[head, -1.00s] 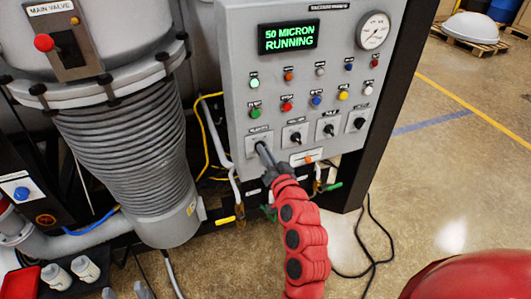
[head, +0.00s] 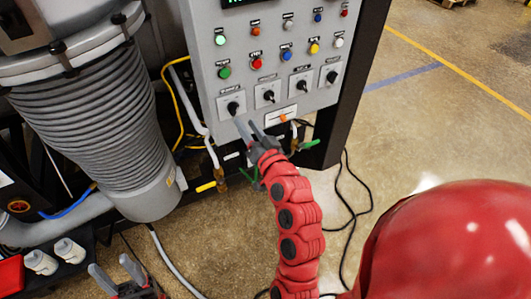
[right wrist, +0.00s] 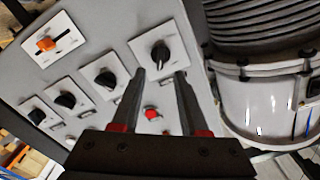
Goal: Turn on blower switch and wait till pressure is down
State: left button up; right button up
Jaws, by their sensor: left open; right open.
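The grey control panel carries a row of black rotary switches; their labels are too small to read, so I cannot tell which is the blower switch. The leftmost switch (head: 233,107) shows uncovered in the head view. My right gripper (head: 247,124) is open just below and right of it, apparently apart from it. In the right wrist view, the nearest switch knob (right wrist: 160,54) lies just beyond the open, empty fingertips (right wrist: 161,74). My left gripper (head: 110,265) is open and empty at the bottom left. The display (head: 240,2) is cut off at the top edge, its text unreadable.
Several coloured buttons and lamps, such as a red button (head: 257,64), sit above the switches. An orange switch (right wrist: 46,44) is on the panel too. A ribbed grey bellows (head: 95,125) stands left. Hoses and a black cable (head: 350,190) lie below.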

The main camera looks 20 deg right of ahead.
jog(key=s+p, duration=0.9)
jog(key=s, duration=0.2)
jog(key=shift+s+d, duration=0.15)
jog(key=shift+s, duration=0.15)
jog(key=shift+d, duration=0.15)
